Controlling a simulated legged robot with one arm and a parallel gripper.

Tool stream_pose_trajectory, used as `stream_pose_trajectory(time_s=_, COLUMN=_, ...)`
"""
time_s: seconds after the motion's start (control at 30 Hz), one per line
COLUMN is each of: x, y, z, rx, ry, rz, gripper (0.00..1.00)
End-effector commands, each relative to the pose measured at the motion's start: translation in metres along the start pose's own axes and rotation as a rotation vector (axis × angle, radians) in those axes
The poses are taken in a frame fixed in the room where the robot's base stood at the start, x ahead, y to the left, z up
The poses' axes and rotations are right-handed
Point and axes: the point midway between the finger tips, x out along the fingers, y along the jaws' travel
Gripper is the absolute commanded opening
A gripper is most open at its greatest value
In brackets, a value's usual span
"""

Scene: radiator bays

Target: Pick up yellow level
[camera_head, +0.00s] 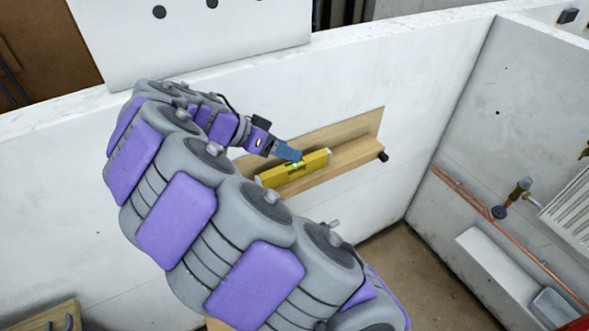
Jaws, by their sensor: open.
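The yellow level (311,161) lies lengthwise on a wooden shelf (345,155) fixed to the white wall. My gripper (296,157) is at the level's upper edge, near the middle of its length. Its blue finger overlaps the level in the picture; I cannot tell whether it touches. The gripper is open and holds nothing that I can see. The second finger is not clearly visible. My arm reaches in from the lower right, curves up on the left and comes down to the shelf.
A dark knob (383,156) is at the shelf's right end. Copper pipes (466,191) with a valve (519,190) and a white radiator (572,209) are on the right wall. A white ledge (495,262) is below. Bare floor (410,270) shows in the corner.

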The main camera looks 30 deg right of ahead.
Motion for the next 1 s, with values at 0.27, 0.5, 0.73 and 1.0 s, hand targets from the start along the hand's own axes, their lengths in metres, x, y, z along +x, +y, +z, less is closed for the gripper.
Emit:
stream_pose_trajectory(time_s=0.27, x=-0.023, y=-0.093, z=0.061, rx=0.213, ry=0.17, rz=-0.103, gripper=0.62)
stream_pose_trajectory(time_s=0.5, x=-0.025, y=-0.115, z=0.083, rx=0.276, ry=0.19, rz=-0.152, gripper=0.62)
stream_pose_trajectory(time_s=0.73, x=0.009, y=-0.119, z=0.077, rx=0.282, ry=0.191, rz=-0.148, gripper=0.62)
stream_pose_trajectory(time_s=1.0, x=0.057, y=-0.126, z=0.068, rx=0.279, ry=0.194, rz=-0.151, gripper=0.62)
